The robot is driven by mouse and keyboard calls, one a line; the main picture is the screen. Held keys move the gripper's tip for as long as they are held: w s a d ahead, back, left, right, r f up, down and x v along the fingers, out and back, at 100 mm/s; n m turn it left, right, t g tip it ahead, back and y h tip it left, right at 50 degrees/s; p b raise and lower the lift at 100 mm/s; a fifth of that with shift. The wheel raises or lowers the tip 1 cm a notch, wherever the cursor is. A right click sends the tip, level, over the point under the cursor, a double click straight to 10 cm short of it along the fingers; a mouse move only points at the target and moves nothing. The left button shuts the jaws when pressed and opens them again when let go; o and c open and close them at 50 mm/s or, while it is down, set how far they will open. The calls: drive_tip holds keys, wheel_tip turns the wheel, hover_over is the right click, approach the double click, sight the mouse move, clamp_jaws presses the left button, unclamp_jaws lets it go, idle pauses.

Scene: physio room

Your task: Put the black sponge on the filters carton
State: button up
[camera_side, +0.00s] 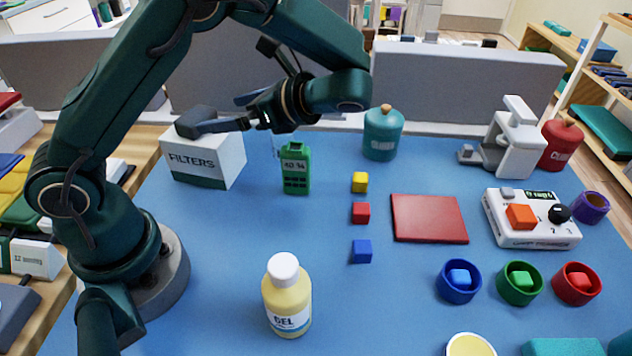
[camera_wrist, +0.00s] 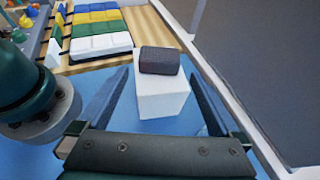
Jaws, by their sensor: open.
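The filters carton (camera_side: 207,160) is a white box with a green lower band and "FILTERS" on its front, standing at the back left of the blue mat. The black sponge (camera_side: 198,118) rests on its top. In the wrist view the sponge (camera_wrist: 160,60) lies near the far edge of the carton's top (camera_wrist: 162,98). My gripper (camera_side: 212,115) is level with the carton top, reaching in from the right. In the wrist view its open fingers (camera_wrist: 158,76) spread on either side of the carton and sponge, apart from the sponge. One finger partly hides the sponge in the side view.
A green device (camera_side: 296,168) stands just right of the carton, near my gripper. A teal jar (camera_side: 382,134) is further right. A grey partition (camera_side: 470,90) runs behind the mat. Small cubes, a red pad (camera_side: 429,218) and a gel bottle (camera_side: 287,296) lie nearer the front.

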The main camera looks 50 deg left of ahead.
drive_tip(key=s+d+r+n+t+h, duration=0.3)
drive_tip(key=s+d+n+t+h, duration=0.4)
drive_tip(key=d+n+t+h, duration=0.3)
drive_tip(key=d+n+h, duration=0.1)
drive_tip(key=n+h, duration=0.1)
drive_tip(key=n, duration=0.1)
drive_tip(key=shift+d+n+t, duration=0.2)
drive_tip(key=shift+n+t, duration=0.1)
